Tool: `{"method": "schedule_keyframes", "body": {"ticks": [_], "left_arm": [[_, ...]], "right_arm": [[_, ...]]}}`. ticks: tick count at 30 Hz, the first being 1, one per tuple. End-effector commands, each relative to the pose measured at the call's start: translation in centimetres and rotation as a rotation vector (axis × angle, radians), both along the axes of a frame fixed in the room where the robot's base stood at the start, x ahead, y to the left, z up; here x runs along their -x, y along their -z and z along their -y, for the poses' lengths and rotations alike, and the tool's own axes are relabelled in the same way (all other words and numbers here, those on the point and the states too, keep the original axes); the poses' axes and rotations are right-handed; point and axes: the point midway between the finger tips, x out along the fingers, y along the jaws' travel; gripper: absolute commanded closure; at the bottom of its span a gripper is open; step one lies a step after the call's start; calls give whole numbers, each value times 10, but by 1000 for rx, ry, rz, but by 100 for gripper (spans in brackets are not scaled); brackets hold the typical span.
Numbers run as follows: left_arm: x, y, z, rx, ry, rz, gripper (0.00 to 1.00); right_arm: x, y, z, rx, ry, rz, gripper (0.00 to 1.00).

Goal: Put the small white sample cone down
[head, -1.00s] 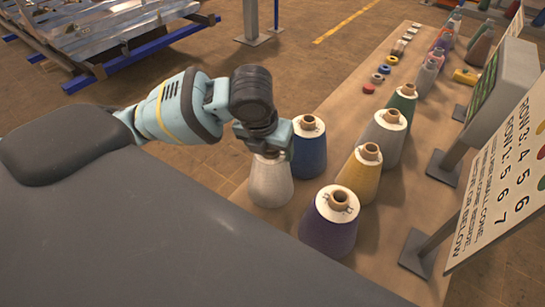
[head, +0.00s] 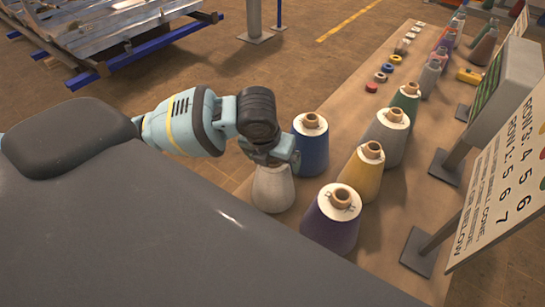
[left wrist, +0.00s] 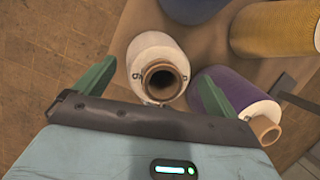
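The small white sample cone (head: 272,190) is upright at the table's near left, its top partly hidden under my left gripper (head: 270,157) in the head view. Its base appears to be on the tabletop. In the left wrist view, the white cone (left wrist: 151,50) shows its brown tube end between the two green fingers of my left gripper (left wrist: 158,78). The fingers are spread, with a visible gap on each side of the cone. My right gripper is in neither view.
A purple cone (head: 330,225), a blue cone (head: 311,152) and a yellow cone (head: 361,176) stand close by on the brown table (head: 384,235). A grey cone (head: 386,140) stands farther back. A sign board (head: 505,170) stands at the right.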

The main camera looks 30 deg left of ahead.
Motion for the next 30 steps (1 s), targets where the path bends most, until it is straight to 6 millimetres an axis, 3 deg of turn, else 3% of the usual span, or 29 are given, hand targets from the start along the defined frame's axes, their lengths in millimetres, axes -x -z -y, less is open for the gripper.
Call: {"method": "schedule_keyframes", "body": {"ticks": [11,24,30], "left_arm": [[1,-7,0,0,0,3,4],[24,-83,2,1,0,7,4],[33,-107,3,1,0,5,4]], "right_arm": [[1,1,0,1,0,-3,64],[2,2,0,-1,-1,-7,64],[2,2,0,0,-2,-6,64]]}}
